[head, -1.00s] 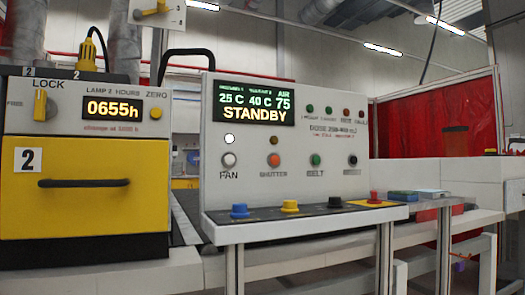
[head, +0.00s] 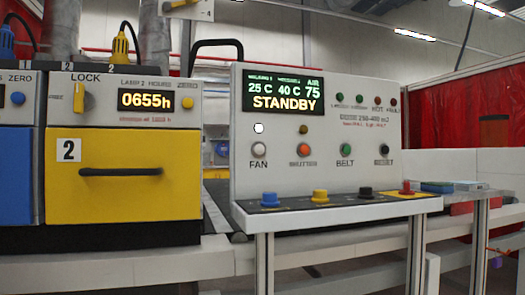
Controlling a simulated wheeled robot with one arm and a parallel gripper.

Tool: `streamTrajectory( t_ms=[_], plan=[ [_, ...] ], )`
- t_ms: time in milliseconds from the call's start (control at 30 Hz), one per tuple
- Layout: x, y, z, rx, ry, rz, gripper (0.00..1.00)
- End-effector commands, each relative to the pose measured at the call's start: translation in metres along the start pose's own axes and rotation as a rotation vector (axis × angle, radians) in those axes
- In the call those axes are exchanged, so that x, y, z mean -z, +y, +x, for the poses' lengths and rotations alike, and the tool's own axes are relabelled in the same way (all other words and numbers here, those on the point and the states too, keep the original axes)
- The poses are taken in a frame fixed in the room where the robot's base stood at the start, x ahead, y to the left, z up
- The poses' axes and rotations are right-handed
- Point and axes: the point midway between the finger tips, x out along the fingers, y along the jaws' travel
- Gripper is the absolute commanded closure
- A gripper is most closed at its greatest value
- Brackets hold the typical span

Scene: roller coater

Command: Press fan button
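The white control panel (head: 345,165) stands in the middle of the head view. Its fan button (head: 258,149) is a round white button above the label FAN, at the left of the button row. A small white lamp (head: 258,128) above it looks lit. The display (head: 284,93) reads STANDBY, 25 C, 40 C and AIR 75. To the right are the orange shutter button (head: 303,149), the green belt button (head: 345,148) and the dark reset button (head: 382,148). My gripper is not in view.
A yellow lamp drawer (head: 120,205) marked 2 stands left, with a 0655h display. A blue unit is at the far left edge. Blue, yellow, black and red knobs (head: 405,187) line the panel's front ledge. White rails and metal legs (head: 264,265) stand below.

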Motion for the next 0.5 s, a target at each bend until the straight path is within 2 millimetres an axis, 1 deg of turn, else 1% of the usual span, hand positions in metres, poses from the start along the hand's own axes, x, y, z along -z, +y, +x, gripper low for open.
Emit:
streamTrajectory(
  t_ms=[33,400,467,500],
  plan=[
    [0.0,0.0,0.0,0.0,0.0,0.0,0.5],
    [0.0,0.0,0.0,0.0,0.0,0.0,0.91],
    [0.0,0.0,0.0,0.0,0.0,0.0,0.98],
    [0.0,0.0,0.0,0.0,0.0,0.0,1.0]
  ],
)
